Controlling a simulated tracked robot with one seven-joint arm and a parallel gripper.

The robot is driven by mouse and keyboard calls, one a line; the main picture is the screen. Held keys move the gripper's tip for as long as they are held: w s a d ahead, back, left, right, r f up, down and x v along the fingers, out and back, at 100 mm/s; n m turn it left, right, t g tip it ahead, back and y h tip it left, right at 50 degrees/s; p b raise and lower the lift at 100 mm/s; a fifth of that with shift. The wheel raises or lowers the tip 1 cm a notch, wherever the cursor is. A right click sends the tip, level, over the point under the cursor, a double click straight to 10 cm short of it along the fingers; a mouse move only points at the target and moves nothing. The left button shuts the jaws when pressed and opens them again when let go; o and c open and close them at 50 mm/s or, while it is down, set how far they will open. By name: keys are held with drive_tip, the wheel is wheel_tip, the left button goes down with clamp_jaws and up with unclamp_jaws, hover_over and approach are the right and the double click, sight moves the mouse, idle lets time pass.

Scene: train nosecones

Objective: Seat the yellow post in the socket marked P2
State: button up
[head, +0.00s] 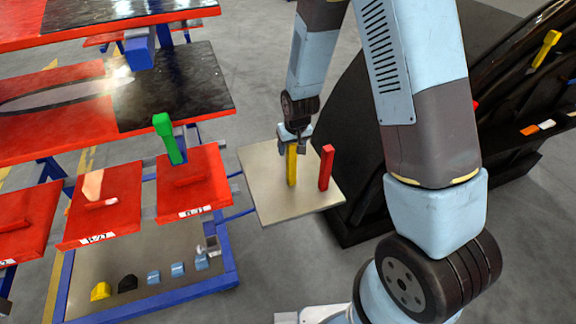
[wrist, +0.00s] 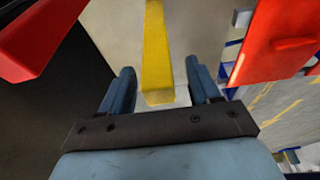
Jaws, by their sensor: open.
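The yellow post (head: 292,168) stands upright on a grey plate (head: 270,205) beside a red post (head: 326,168). My gripper (head: 295,132) is over the top of the yellow post, pointing down. In the wrist view, the yellow post (wrist: 157,55) lies between the two blue fingers of my gripper (wrist: 161,88), with a gap showing on both sides. The fingers are open and do not hold it. I cannot make out a socket marked P2; the small labels are not readable as P2.
The red post (wrist: 40,40) is close by in the wrist view. A green post (head: 168,138) stands on a red panel (head: 205,193) left of the plate. A black nosecone (head: 490,95) at right bears another yellow piece (head: 545,48). Several small blocks lie on a lower shelf (head: 190,290).

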drive_tip(key=shift+w+f, duration=0.2)
drive_tip(key=shift+f, duration=0.35)
clamp_jaws()
idle(0.5)
